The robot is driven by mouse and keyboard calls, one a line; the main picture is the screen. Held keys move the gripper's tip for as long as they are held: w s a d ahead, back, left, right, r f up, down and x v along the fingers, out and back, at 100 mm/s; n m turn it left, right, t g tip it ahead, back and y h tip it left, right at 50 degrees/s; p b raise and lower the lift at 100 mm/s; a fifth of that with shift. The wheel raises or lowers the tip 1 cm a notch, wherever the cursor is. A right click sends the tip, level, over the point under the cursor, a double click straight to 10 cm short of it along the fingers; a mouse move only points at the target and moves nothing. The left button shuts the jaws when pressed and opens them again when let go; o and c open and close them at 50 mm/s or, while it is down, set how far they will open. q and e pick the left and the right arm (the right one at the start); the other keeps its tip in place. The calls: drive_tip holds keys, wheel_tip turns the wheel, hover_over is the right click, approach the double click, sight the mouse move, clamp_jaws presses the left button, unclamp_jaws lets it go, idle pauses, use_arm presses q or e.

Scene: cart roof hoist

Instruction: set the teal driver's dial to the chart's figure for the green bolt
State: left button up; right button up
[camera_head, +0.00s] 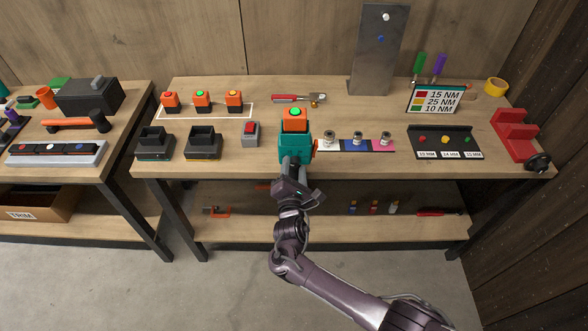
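The teal driver (295,148) stands upright near the front edge of the middle table, with an orange top and a green light. An orange part, possibly its dial, shows at its right side. My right gripper (291,162) is at the driver's lower front and hides part of it; I cannot tell whether its fingers are closed on it. A dark bolt stand (460,142) with coloured bolts and small labels is in front. My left gripper is out of view.
Three orange-topped devices (201,102) stand in a white outline at the back left. Two black holders (203,143) and a grey box with a red top (251,133) are left of the driver. A coloured strip with small metal parts (357,145) lies right of it.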

drive_tip(key=s, duration=0.7)
drive_tip(key=shift+s+a+b, duration=0.15)
drive_tip(key=shift+s+b, duration=0.15)
drive_tip(key=shift+s, duration=0.1)
idle(0.4)
drive_tip(key=s+d+f+m+g+b, duration=0.3)
drive_tip(key=s+d+f+m, duration=0.15)
drive_tip(key=f, duration=0.75)
drive_tip(key=s+d+f+m+g+b, duration=0.25)
drive_tip(key=s+d+f+m, duration=0.2)
drive_tip(key=f, duration=0.85)
drive_tip(key=s+d+f+m+g+b, duration=0.25)
drive_tip(key=s+d+f, duration=0.25)
drive_tip(key=f, duration=0.7)
drive_tip(key=s+d+f+m+g+b, duration=0.1)
drive_tip(key=s+d+f+m+g, duration=0.2)
drive_tip(key=s+f, duration=0.3)
drive_tip(key=s+d+f+m+g+b, duration=0.2)
drive_tip(key=s+f+m, duration=0.4)
drive_tip(key=s, duration=0.8)
drive_tip(key=s+d+f+m+g+b, duration=0.1)
drive_tip(key=s+d+f+m+g, duration=0.2)
drive_tip(key=s+f, duration=0.3)
drive_tip(key=s+d+m, duration=0.1)
drive_tip(key=s, duration=0.3)
drive_tip(key=shift+d+f+g+y+b, duration=0.2)
drive_tip(key=shift+g+y+b, duration=0.1)
drive_tip(key=shift+g+b, duration=0.1)
